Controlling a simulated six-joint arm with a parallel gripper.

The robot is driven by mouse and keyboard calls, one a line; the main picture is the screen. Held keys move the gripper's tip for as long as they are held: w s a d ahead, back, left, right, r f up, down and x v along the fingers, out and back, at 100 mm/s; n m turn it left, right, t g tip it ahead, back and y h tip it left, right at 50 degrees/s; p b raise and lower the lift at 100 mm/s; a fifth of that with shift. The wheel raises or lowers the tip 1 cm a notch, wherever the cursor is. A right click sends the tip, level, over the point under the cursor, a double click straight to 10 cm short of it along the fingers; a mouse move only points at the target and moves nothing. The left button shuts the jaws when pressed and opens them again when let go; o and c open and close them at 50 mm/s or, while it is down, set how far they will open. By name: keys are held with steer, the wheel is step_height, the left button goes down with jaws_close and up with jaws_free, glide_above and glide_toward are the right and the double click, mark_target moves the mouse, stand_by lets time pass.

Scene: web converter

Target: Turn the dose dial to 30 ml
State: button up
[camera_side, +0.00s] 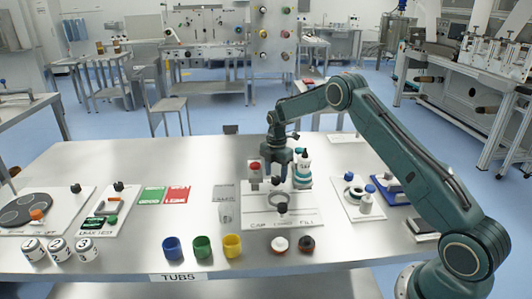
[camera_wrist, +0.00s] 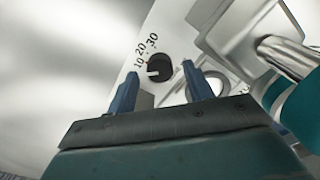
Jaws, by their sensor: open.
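The dose dial (camera_wrist: 159,68) is a round black knob on a white panel, with 10, 20 and 30 printed around its upper left. Its white pointer mark faces left and slightly down, on the 10 side and away from 30. My gripper (camera_wrist: 160,71) is open, with one blue finger on each side of the dial in the wrist view; contact cannot be told. In the side view my gripper (camera_side: 278,172) hangs low over the back of the white cap-and-fill panel (camera_side: 255,217), and the dial cannot be clearly made out there.
Blue (camera_side: 172,249), green (camera_side: 202,247) and yellow (camera_side: 232,246) tubs stand along the front edge.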

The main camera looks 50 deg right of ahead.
steer(key=shift+f, duration=0.7)
steer(key=c, duration=1)
steer(key=shift+m, duration=1.5)
steer(key=o, duration=1)
